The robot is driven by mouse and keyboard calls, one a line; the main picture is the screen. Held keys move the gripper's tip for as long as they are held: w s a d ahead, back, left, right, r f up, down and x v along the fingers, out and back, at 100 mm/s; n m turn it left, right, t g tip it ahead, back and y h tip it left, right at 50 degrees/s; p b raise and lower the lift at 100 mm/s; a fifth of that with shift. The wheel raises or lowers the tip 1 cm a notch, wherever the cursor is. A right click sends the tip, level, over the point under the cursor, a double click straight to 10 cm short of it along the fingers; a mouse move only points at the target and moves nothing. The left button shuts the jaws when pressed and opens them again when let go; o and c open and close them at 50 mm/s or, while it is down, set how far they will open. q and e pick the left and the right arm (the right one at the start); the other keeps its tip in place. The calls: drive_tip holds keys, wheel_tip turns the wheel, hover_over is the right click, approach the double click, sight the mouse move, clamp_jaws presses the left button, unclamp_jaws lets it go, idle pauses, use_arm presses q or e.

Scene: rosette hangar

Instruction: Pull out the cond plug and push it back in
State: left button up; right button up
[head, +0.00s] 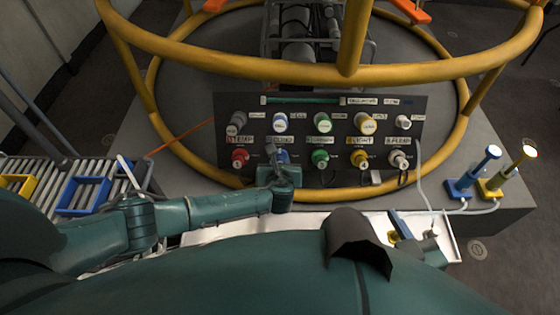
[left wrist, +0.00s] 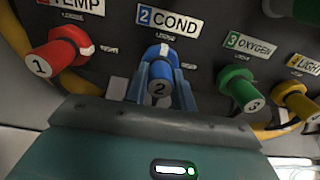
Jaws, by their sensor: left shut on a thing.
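The blue cond plug, marked 2, sits at the lower row of the dark panel under the 2 COND label; it shows in the left wrist view (left wrist: 160,82) and, partly covered, in the head view (head: 283,157). My left gripper (left wrist: 160,90) is shut on it, one finger on each side. In the head view the left gripper (head: 279,172) reaches up to the panel from below. The plug's inner end is hidden, so I cannot tell how deep it sits. My right gripper is mostly hidden behind my own body at the lower right; its fingers cannot be made out.
The red plug 1 (left wrist: 58,60) and green plug 3 (left wrist: 240,90) stand close on either side. A yellow rail (head: 300,70) rings the panel (head: 345,105). A white tray (head: 215,235) lies below. Blue and yellow lit pegs (head: 463,187) stand at the right, with a cable.

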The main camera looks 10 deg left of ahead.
use_arm(q)
clamp_jaws()
use_arm(e)
drive_tip(key=shift+f, duration=0.1)
